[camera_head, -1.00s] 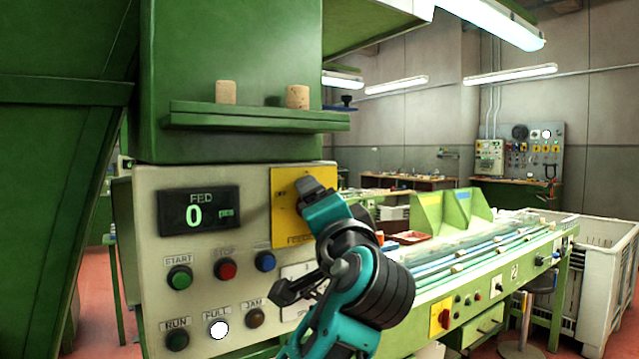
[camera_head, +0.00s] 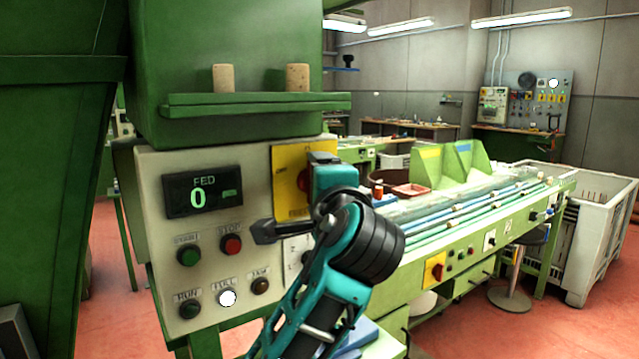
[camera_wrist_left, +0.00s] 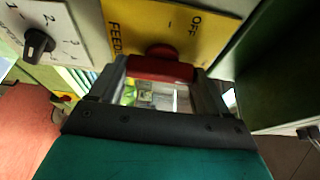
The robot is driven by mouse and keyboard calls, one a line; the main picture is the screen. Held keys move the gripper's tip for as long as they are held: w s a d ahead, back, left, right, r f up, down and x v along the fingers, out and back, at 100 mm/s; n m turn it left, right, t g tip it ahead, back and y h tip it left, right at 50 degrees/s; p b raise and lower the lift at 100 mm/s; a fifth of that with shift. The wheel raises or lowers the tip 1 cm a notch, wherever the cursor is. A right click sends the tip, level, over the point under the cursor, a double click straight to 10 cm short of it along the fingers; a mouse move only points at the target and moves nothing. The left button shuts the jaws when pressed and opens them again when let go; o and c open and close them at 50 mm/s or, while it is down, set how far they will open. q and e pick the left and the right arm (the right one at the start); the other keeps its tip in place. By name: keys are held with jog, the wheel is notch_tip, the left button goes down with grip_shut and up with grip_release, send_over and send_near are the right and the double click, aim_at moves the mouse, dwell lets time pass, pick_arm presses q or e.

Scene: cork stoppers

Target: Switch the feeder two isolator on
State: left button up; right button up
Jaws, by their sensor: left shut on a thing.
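The isolator's yellow plate (camera_head: 286,160) is at the upper right of the pale control panel (camera_head: 150,215). Its red knob (camera_head: 302,180) shows only partly beside my left gripper (camera_head: 314,172). In the left wrist view, the red knob (camera_wrist_left: 160,68) lies between the two fingers of my left gripper (camera_wrist_left: 163,80), which is shut on it. The yellow plate (camera_wrist_left: 130,18) there carries the word OFF and the start of a FEED label. The rest of the label is hidden or cut off. My right gripper is not in view.
The panel has a display (camera_head: 203,193) reading 0, a lit white lamp (camera_head: 228,298) and several buttons. A selector dial (camera_wrist_left: 38,45) is near the yellow plate. Cork stoppers (camera_head: 223,78) stand on the green shelf above. A conveyor (camera_head: 480,225) with another red-and-yellow switch (camera_head: 435,272) extends right.

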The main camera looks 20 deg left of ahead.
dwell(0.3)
pick_arm(q)
jog(key=o, duration=1)
jog(key=b+v, duration=0.1)
jog(key=v, duration=1.2)
